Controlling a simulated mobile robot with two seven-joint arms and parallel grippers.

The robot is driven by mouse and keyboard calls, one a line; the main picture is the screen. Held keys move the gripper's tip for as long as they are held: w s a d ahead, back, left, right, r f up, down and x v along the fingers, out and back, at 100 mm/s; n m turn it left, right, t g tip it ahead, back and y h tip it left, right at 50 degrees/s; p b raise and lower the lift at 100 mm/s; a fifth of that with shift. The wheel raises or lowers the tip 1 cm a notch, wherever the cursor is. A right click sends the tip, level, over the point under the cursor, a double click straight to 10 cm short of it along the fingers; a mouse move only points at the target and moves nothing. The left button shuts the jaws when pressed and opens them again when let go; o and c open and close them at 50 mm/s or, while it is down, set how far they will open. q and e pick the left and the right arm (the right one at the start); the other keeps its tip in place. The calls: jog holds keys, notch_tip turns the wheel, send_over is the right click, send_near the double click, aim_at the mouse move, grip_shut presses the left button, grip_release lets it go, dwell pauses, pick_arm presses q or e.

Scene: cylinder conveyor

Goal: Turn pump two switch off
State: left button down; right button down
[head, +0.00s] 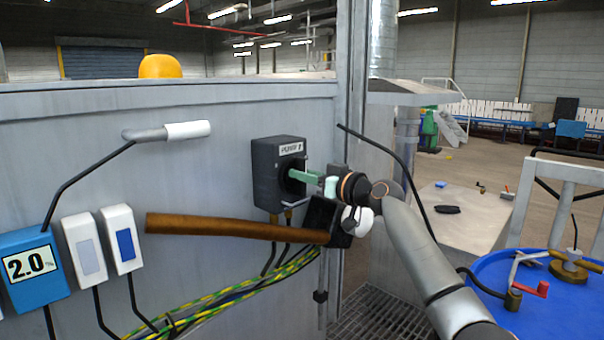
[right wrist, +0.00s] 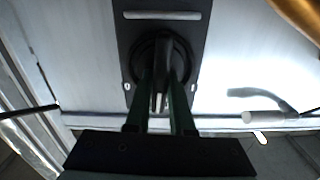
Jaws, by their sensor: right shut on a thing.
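A black switch box (head: 268,165) is mounted on the grey metal wall. Its small white label begins with "PUMP"; the number looks like a 1 but is hard to read. My right gripper (head: 294,175) comes in from the right with its green fingers at the front of the box. In the right wrist view the green fingers (right wrist: 161,105) are on both sides of the dark switch knob (right wrist: 162,62), and the gripper is shut on it. The knob's exact angle is partly hidden by the fingers. My left gripper is not in view.
Yellow-green cables (head: 245,295) run beneath. A blue box reading 2.0 (head: 32,268) and two white switches (head: 122,240) are at left. A blue drum (head: 540,300) stands at right.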

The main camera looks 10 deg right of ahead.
jog(key=m+p, duration=0.1)
jog(key=m, duration=0.4)
jog(key=m+p, duration=0.1)
jog(key=shift+w+d+m, duration=0.15)
jog(key=shift+m, duration=0.25)
jog(key=m, duration=0.5)
jog(key=shift+d+f, duration=0.15)
jog(key=shift+f, duration=0.1)
jog(key=shift+w+f+m, duration=0.1)
jog(key=shift+m, duration=1.25)
jog(key=shift+f+m, duration=0.1)
jog(key=shift+m, duration=1.25)
jog(key=c, duration=0.8)
grip_release()
jog(key=shift+d, duration=0.1)
